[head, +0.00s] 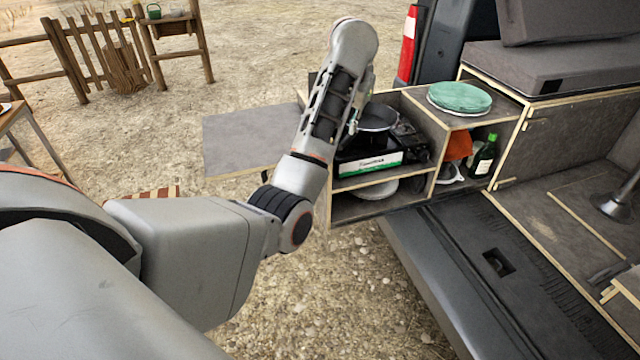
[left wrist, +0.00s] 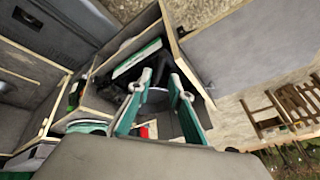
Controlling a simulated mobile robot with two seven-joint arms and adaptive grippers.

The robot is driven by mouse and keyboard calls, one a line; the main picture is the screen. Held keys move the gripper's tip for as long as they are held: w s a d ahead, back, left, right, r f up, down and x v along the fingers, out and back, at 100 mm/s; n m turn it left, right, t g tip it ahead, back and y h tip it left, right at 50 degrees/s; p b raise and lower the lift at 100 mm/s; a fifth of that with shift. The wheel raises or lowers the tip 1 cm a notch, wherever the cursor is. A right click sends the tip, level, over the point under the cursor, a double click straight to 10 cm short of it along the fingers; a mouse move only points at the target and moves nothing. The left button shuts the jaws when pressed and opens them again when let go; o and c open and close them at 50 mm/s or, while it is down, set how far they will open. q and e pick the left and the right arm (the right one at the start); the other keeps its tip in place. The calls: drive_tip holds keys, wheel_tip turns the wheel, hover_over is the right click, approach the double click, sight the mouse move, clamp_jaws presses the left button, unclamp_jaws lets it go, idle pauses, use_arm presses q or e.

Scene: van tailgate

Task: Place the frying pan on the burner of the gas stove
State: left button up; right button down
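The dark frying pan (head: 379,118) is in the upper open compartment of the van's side cabinet. It is above the left part of the black gas stove, whose white-and-green front (head: 368,164) faces out. I cannot tell whether the pan sits on the burner. My left gripper (head: 356,122) is beside the pan's left side, largely hidden by my arm. In the left wrist view its two teal fingers (left wrist: 156,84) are apart, with the grey round pan (left wrist: 157,97) showing between and beyond them. I see no clear contact; the handle is not clear. My right gripper is out of view.
Teal plates (head: 459,97) sit on the cabinet top. A green bottle (head: 484,157) and an orange cloth (head: 458,146) are in the right compartment. A pale bowl (head: 376,188) is on the lower shelf.

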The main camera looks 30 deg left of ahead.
use_arm(q)
drive_tip(key=s+d+f+m+t+h, duration=0.1)
drive_tip(key=s+d+f+t, duration=0.1)
drive_tip(key=s+f, duration=0.5)
drive_tip(key=s+d+f+t, duration=0.1)
drive_tip(key=s+d+f, duration=0.15)
drive_tip(key=f, duration=0.75)
drive_tip(key=s+d+f+m+t+h, duration=0.15)
drive_tip(key=s+f, duration=0.25)
drive_tip(key=f, duration=0.5)
drive_tip(key=s+d+f, duration=0.2)
drive_tip(key=s+f, duration=0.2)
drive_tip(key=s, duration=0.3)
drive_tip(key=s+d+f+m+t+h, duration=0.1)
drive_tip(key=s+f, duration=0.3)
drive_tip(key=s, duration=0.4)
drive_tip(key=s+d+f+m+h, duration=0.1)
drive_tip(key=s+d+f, duration=0.2)
drive_tip(key=s, duration=0.5)
drive_tip(key=shift+d+f, duration=0.3)
drive_tip(key=shift+f, duration=0.3)
